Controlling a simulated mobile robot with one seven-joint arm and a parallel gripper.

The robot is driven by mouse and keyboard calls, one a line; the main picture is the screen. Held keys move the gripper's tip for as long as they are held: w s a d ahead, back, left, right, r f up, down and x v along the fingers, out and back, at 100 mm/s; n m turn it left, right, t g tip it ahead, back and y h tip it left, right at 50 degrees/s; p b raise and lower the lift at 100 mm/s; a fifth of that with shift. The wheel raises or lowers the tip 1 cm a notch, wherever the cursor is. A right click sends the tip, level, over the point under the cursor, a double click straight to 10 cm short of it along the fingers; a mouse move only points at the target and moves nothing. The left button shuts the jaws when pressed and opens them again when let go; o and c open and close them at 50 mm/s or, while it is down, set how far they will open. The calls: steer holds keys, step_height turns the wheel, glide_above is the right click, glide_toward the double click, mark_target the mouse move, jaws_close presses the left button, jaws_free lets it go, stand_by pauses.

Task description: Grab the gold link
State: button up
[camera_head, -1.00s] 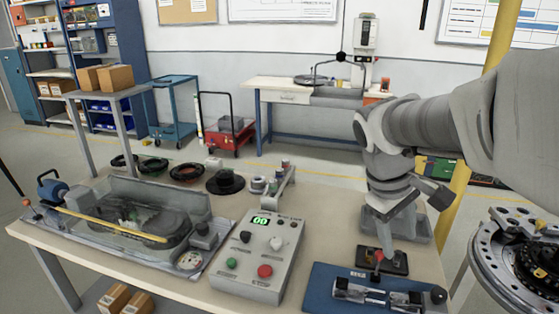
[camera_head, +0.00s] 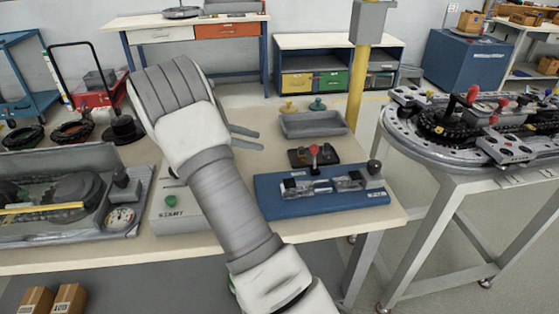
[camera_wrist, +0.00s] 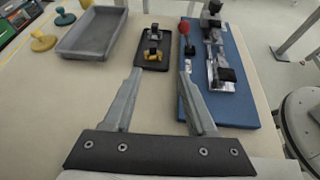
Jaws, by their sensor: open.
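The black pad also shows in the head view (camera_head: 328,158), behind a red-knobbed lever, where I cannot make out the gold link clearly. My gripper's fingers (camera_head: 246,139) point right toward the pad there.
A blue fixture plate (camera_head: 290,206) with metal clamps and the red-knobbed lever (camera_head: 314,151) stands close beside the pad. A grey tray (camera_head: 312,125) lies behind it. The ring track (camera_head: 398,128) stands on its own stand at right. A control box (camera_head: 172,222) is partly hidden by my arm.

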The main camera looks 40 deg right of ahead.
steer(key=shift+w+a+f+n+h, duration=0.3)
steer(key=shift+w+f, duration=0.35)
steer(key=shift+f, duration=0.1)
steer(key=b, duration=0.3)
glide_toward(299, 150)
steer(key=x, duration=0.5)
steer(key=shift+s+f, duration=0.1)
steer(key=shift+f, duration=0.3)
steer(key=shift+r+b+x, duration=0.1)
steer(key=shift+b+x, duration=0.4)
steer(key=shift+x, duration=0.9)
steer(key=shift+r+b+x, duration=0.15)
steer(key=shift+b+x, duration=0.3)
steer(key=shift+x, duration=1)
steer(key=shift+d, duration=0.15)
jaws_close()
